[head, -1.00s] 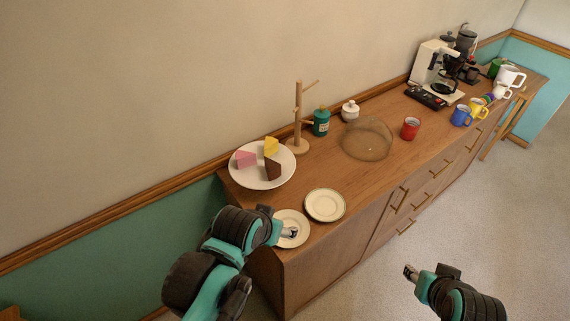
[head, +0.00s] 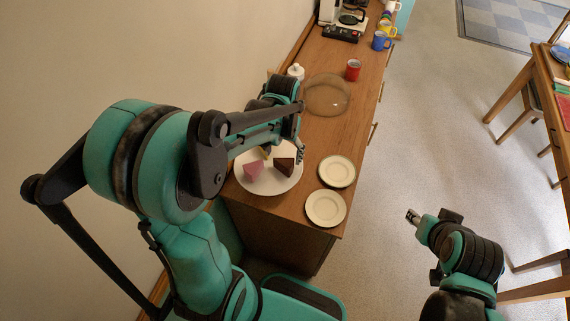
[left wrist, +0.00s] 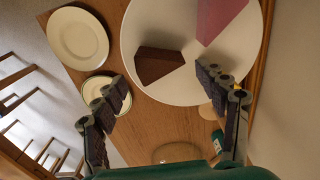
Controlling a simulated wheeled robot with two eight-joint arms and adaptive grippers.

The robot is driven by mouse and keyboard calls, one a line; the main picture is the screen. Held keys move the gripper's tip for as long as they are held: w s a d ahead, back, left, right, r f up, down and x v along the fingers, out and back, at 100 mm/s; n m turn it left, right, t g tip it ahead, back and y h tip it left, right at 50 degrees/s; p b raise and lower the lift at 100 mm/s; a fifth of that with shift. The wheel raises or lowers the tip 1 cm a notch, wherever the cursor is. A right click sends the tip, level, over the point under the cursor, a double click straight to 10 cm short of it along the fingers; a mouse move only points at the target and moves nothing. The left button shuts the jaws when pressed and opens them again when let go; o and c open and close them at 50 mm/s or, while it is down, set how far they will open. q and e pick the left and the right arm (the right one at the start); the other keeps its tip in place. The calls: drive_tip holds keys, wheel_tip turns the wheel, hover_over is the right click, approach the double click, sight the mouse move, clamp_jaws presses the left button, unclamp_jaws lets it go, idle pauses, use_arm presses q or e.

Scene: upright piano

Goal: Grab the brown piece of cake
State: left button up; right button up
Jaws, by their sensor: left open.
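The brown piece of cake (head: 284,165) stands on a large white plate (head: 267,187) on the wooden cabinet. My left gripper (head: 299,152) is over the far right side of that plate, just beyond the brown cake. In the left wrist view, the brown cake (left wrist: 158,65) lies ahead of the open fingers (left wrist: 163,84), with nothing between them. A pink piece of cake (head: 253,170) is left of the brown one. A yellow piece (head: 266,152) is mostly hidden behind my left arm. My right gripper (head: 412,217) hangs over the floor, away from the cabinet; its jaw opening is unclear.
Two small plates (head: 337,171) (head: 326,208) lie right of the cake plate. A clear dome (head: 327,95), a white pot (head: 296,71) and a red mug (head: 353,69) stand farther back. A wooden table (head: 549,80) is at the right. The wall is close on the left.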

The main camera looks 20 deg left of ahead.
sight(282, 161)
use_arm(q)
wheel_tip(282, 161, down, 6)
drive_tip(key=shift+a+r+b, duration=0.15)
drive_tip(key=shift+b, duration=0.55)
drive_tip(key=shift+c, duration=0.3)
drive_tip(key=c, duration=0.4)
drive_tip(key=shift+r, duration=0.1)
